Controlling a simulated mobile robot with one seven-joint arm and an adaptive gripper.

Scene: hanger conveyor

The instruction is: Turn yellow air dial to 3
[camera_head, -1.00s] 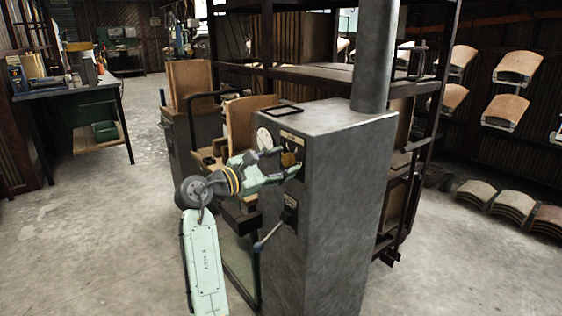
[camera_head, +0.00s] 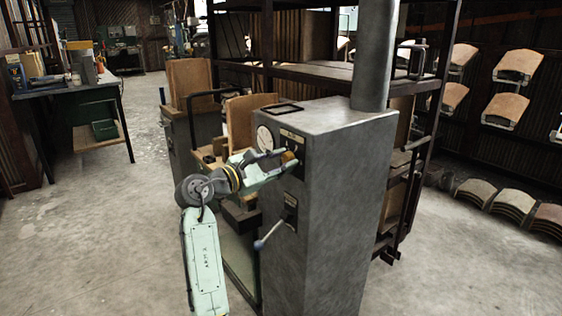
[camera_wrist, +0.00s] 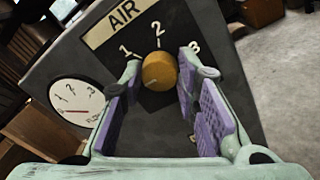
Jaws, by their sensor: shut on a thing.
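The yellow air dial (camera_wrist: 159,71) is a round knob on the dark front panel of the grey cabinet (camera_head: 342,200), under a label reading AIR (camera_wrist: 117,20). The numbers 1, 2 and 3 stand around it from left to right. My gripper (camera_wrist: 157,80) is shut on the dial, with one purple-padded finger on each side. In the head view, the gripper (camera_head: 282,162) reaches the panel from the left and partly hides the dial (camera_head: 289,158). I cannot clearly tell which number the dial points to.
A white round gauge (camera_wrist: 77,101) sits left of the dial. A lever with a blue-grey knob (camera_head: 258,245) sticks out lower on the cabinet. A dark rack (camera_head: 310,75) stands behind it. A workbench (camera_head: 75,88) is at the far left. Open floor (camera_head: 100,220) lies to the left.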

